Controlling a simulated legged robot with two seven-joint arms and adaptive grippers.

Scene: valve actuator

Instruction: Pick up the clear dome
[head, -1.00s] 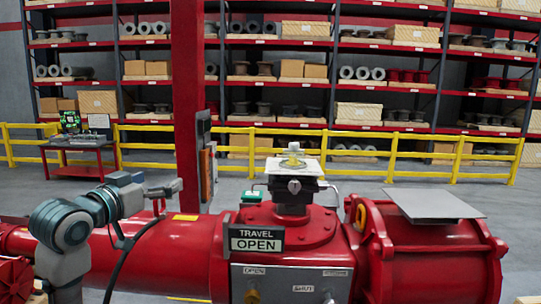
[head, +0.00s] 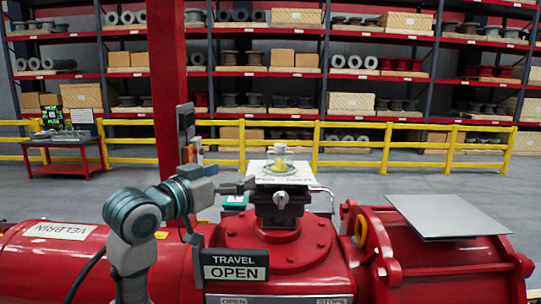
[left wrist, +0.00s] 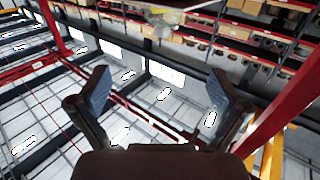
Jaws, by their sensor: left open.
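The clear dome (head: 280,160) sits on the white plate on top of the black indicator block, with a yellowish part inside it, in the head view. My left gripper (head: 248,184) is just left of the dome and a little lower, beside the plate, apart from the dome. In the left wrist view my left gripper (left wrist: 158,92) has its two fingers spread wide with nothing between them. A pale object (left wrist: 168,14) is cut off at the top of that view; I cannot tell whether it is the dome. My right gripper is not in view.
The red valve actuator (head: 330,240) fills the foreground, with a "TRAVEL OPEN" sign (head: 235,265) below my left gripper. A grey flat plate (head: 448,215) lies on the right housing. A red post (head: 166,90), yellow railing (head: 350,145) and shelves stand behind.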

